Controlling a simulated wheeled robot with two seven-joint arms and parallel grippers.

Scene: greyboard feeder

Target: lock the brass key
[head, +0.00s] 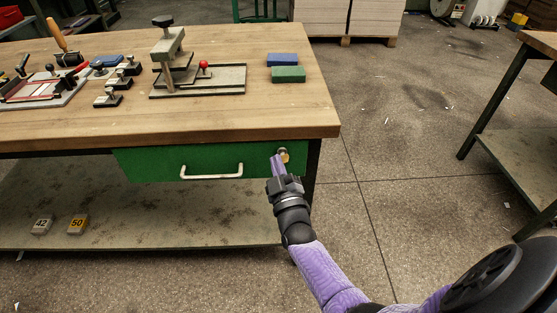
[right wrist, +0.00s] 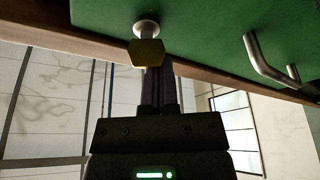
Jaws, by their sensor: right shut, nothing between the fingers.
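The brass key (head: 287,156) sits in a round lock at the right end of the green drawer front (head: 150,164). In the right wrist view the key's flat brass bow (right wrist: 147,53) stands out from the silver lock collar (right wrist: 146,28). My right gripper (head: 276,160) is at the drawer front, just left of the key in the head view. Its fingers (right wrist: 157,75) are shut with nothing between them and lie close behind the bow in the wrist view. I cannot tell whether they touch it. My left gripper is not in view.
A pale drawer handle (head: 212,175) is left of the lock; it also shows in the wrist view (right wrist: 262,62). The wooden tabletop (head: 300,110) overhangs the drawer and holds a press fixture (head: 170,60), blue and green blocks (head: 289,75) and several tools.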

